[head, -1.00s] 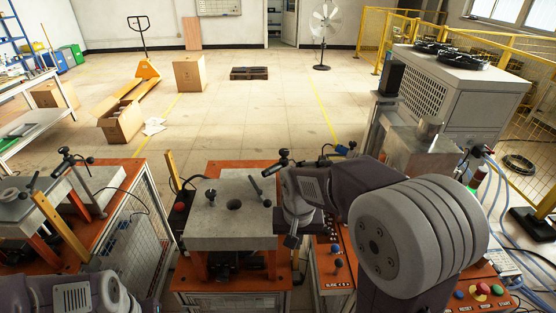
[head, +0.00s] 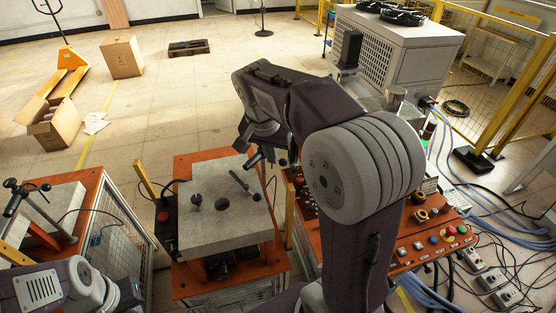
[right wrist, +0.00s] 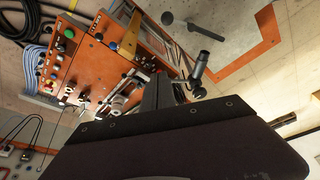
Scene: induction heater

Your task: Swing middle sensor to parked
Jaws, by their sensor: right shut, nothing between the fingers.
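The middle station has a grey plate (head: 222,225) with a dark hole, a knob and a rod-shaped handle on top. The middle sensor (head: 254,160), a dark cylinder, shows at the plate's far right corner, partly hidden by my right arm.
An orange control panel (head: 425,240) with buttons lies right of the middle station. A left station (head: 60,212) has its own sensor post. A grey machine (head: 405,50) stands behind right. Cables lie on the floor at right. An open floor area lies beyond the stations.

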